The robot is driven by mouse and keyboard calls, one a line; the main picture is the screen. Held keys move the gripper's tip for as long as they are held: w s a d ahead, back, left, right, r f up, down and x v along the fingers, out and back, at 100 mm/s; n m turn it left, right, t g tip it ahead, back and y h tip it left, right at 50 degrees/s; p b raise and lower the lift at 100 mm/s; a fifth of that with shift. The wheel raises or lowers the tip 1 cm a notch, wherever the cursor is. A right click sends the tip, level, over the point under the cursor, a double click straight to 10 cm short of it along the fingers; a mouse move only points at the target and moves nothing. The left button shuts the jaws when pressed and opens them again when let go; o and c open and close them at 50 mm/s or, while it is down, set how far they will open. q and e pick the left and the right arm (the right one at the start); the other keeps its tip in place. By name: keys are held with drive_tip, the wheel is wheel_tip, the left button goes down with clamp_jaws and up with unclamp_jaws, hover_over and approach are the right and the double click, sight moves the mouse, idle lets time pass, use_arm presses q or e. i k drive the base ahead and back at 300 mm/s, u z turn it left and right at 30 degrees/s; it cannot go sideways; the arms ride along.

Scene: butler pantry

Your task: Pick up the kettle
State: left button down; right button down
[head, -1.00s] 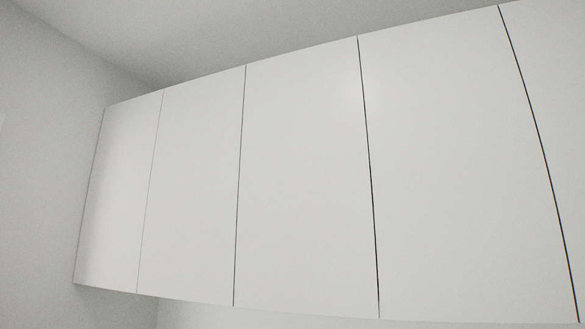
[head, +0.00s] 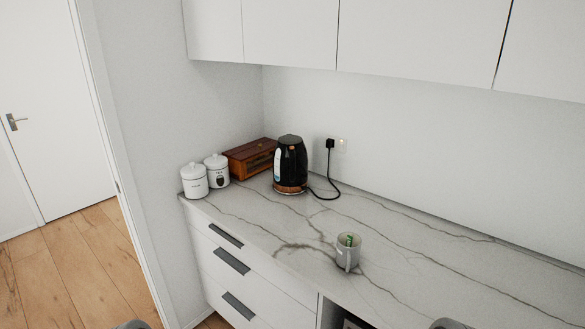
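The kettle (head: 291,163) is black with a copper-coloured base band and a pale water window on its left side. It stands upright on the marble-patterned counter (head: 300,225), near the back corner. A black cord (head: 328,190) runs from its base to a plug (head: 330,144) in the wall socket. Nothing is holding the kettle. Only small grey rounded parts, which may be mine, show at the bottom edge of the head view. No gripper fingers are visible.
Two white lidded canisters (head: 194,181) and a wooden box (head: 250,158) stand left of the kettle. A grey mug (head: 347,252) with a green item inside stands nearer the front. Wall cabinets (head: 420,38) overhang the counter. The counter's right part is clear.

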sight(291, 166)
drive_tip(key=u, duration=1.45)
drive_tip(key=i, duration=1.75)
drive_tip(key=z, duration=2.3)
